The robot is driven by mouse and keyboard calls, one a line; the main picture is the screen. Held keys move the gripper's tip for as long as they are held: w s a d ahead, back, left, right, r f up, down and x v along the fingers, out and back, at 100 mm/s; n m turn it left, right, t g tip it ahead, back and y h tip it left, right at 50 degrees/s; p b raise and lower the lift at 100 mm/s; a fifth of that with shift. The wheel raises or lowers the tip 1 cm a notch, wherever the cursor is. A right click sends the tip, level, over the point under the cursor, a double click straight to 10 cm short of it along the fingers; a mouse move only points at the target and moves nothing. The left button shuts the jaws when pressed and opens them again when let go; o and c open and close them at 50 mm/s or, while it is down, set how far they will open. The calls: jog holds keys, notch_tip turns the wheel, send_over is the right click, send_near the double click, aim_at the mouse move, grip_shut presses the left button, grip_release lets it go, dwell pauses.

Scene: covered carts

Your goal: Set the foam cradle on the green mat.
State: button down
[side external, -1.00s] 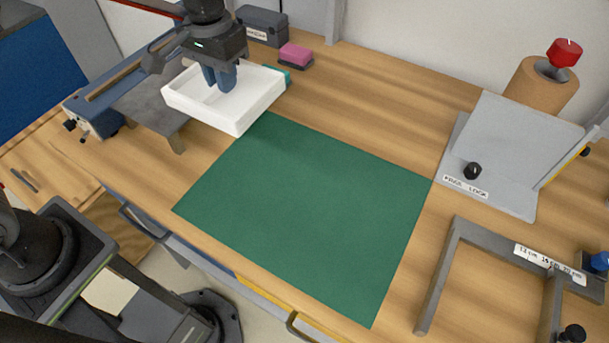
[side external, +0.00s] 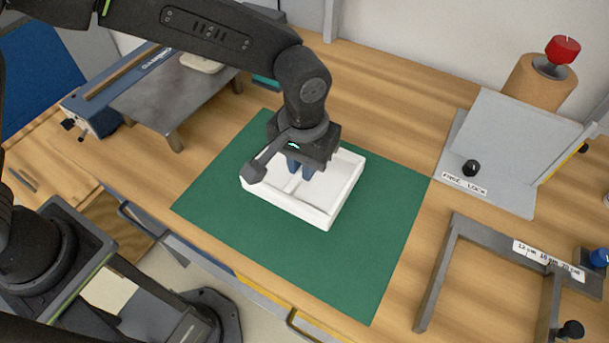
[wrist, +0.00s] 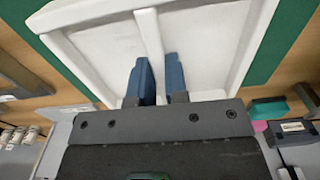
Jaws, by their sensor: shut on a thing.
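The foam cradle (side external: 303,207) is a white, shallow, open tray with a dividing rib. It is over the middle to upper part of the green mat (side external: 215,190), looks level, and lies inside the mat's outline. I cannot tell whether its underside touches the mat. My gripper (side external: 300,172) reaches down into it with blue fingers. In the wrist view, my gripper (wrist: 159,80) has a finger on each side of the cradle's rib (wrist: 149,35) and is shut on it. Some green mat (wrist: 279,38) shows beyond the cradle's rim.
A grey platform (side external: 165,95) beside a blue-based tool (side external: 92,118) stands at the left. A grey angled plate (side external: 515,140) and a grey frame (side external: 437,270) stand at the right. The mat's front and right parts are bare.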

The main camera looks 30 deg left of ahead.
jog(key=shift+f, duration=2.05)
jog(key=shift+f, duration=0.15)
jog(key=c, duration=1.1)
grip_release()
jog(key=shift+c, duration=0.2)
notch_tip(320, 180, up, 12)
jog(key=shift+r, duration=0.2)
